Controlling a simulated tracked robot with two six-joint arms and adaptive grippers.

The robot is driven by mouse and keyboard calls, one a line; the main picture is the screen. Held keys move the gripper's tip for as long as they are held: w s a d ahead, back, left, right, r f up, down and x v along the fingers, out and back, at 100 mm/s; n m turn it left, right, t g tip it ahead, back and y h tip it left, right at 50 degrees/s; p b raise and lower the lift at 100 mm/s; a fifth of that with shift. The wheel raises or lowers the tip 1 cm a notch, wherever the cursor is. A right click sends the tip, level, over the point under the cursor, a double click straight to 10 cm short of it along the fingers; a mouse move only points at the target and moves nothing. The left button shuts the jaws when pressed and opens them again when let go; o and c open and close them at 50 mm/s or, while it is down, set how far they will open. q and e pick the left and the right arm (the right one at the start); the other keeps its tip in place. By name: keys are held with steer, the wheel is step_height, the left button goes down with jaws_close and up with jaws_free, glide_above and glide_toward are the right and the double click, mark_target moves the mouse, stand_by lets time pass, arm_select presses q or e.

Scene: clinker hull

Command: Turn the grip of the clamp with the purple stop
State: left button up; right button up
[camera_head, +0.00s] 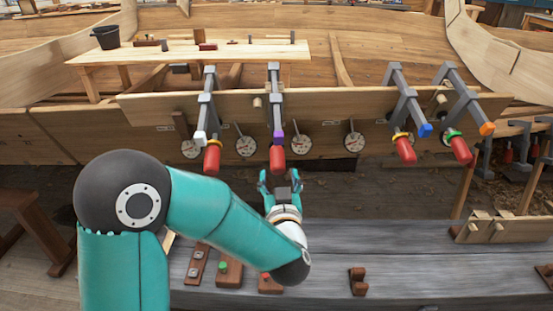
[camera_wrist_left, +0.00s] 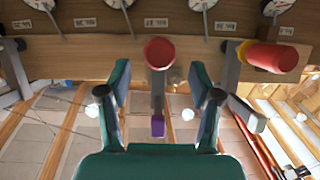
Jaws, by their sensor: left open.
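The clamp with the purple stop (camera_head: 278,137) hangs on the hull plank near the middle of the head view. Its red grip (camera_head: 277,158) points down toward me. In the left wrist view the round end of that grip (camera_wrist_left: 160,53) sits between the fingertips in the picture, with the purple stop (camera_wrist_left: 158,126) below it. My left gripper (camera_head: 280,175) is open and empty just below the grip in the head view. I see no contact; the exact gap is hard to tell. My right gripper is not in view.
Other red-gripped clamps stand alongside, with a white stop (camera_head: 200,136) to the left, and a blue stop (camera_head: 425,130) and orange stop (camera_head: 487,129) to the right. Dials (camera_head: 246,146) line the plank. A grey bench (camera_head: 420,255) lies in front.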

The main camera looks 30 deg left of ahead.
mark_target(277, 161)
arm_select(q)
steer(key=x, duration=0.7)
